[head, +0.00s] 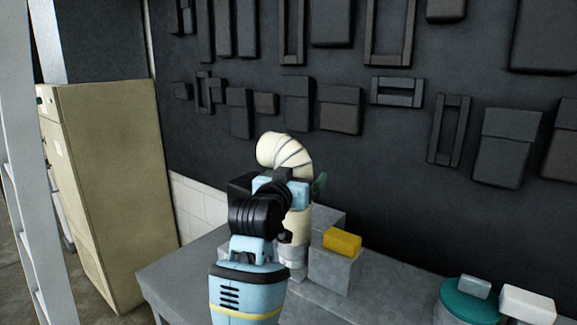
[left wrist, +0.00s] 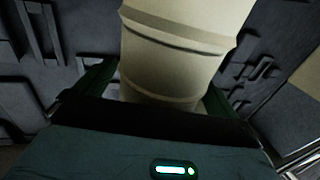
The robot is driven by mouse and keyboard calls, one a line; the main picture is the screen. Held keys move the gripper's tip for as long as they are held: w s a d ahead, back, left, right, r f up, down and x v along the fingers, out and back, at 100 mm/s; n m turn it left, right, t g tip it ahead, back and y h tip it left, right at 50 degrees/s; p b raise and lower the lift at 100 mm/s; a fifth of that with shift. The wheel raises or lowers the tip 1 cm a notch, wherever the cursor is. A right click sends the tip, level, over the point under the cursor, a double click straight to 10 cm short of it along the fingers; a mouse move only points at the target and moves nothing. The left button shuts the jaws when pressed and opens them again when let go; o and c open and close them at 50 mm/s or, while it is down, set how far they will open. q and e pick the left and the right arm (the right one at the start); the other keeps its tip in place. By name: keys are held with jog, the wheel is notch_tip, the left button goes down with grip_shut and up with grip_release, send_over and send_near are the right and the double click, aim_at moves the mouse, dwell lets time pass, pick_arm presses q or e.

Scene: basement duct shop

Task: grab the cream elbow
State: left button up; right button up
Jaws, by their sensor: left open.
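The cream elbow (head: 284,150) stands upright on the grey bench, its ribbed top bending over to the left in the head view. My left gripper (head: 302,187) is in front of it and hides part of its middle. In the left wrist view the elbow (left wrist: 185,45) fills the space between the two dark green fingers of the open left gripper (left wrist: 155,92), one finger on each side. I cannot tell whether either finger touches it. My right gripper is not in view.
A yellow block (head: 342,242) sits on a grey box (head: 336,269) right of the elbow. A teal round container (head: 468,302), a grey block (head: 475,286) and a white block (head: 527,304) are at the lower right. A tan cabinet (head: 110,190) stands left of the grey bench (head: 180,275).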

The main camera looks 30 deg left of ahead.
pick_arm(q)
jog(key=c, duration=1.2)
jog(key=shift+r, duration=0.15)
